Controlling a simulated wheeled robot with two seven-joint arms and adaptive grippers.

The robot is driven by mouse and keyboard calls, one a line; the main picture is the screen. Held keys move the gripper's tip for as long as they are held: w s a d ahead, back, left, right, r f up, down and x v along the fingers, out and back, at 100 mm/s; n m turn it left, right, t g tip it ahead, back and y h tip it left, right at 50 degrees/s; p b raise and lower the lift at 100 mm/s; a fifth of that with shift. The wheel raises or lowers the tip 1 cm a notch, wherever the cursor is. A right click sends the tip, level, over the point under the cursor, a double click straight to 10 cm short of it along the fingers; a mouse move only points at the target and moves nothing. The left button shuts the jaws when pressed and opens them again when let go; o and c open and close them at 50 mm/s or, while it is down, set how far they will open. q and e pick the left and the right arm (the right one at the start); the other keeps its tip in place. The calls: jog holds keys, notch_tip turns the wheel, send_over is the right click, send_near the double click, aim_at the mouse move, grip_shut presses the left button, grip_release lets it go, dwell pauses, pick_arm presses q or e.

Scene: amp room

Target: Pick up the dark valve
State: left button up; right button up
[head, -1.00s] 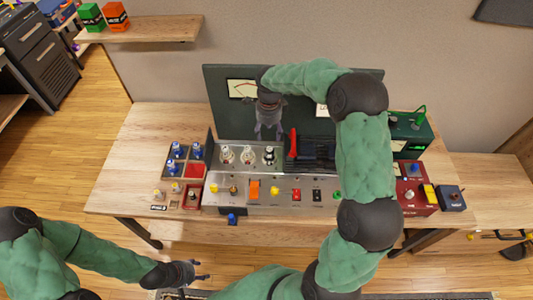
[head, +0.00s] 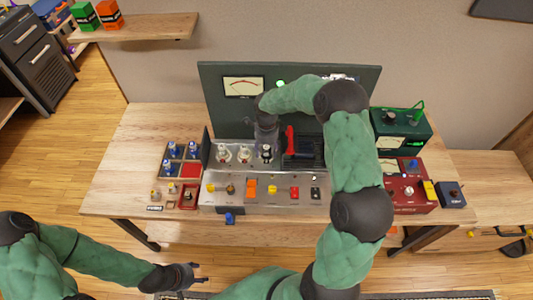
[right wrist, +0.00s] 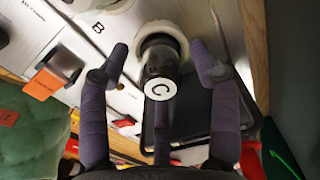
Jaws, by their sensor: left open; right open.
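The dark valve (head: 267,154) stands upright in the amp's grey top panel, to the right of two pale valves. In the right wrist view the dark valve (right wrist: 161,68) has a white round cap marked C and sits in a white socket. My right gripper (head: 266,143) is over it. The right wrist view shows this gripper (right wrist: 160,58) open, with a finger on either side of the valve and gaps visible. My left gripper (head: 200,273) is open and empty in front of the bench at lower left.
Two pale valves (head: 234,154) stand just left of the dark one. A red-handled part (head: 290,139) and a black grille stand close on its right. The amp's raised dark green panel (head: 222,112) is behind. A tray with blue-topped valves (head: 174,150) lies to the left.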

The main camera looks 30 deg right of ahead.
jog(key=shift+r, duration=0.1)
jog(key=c, duration=1.2)
jog(key=shift+c, duration=0.2)
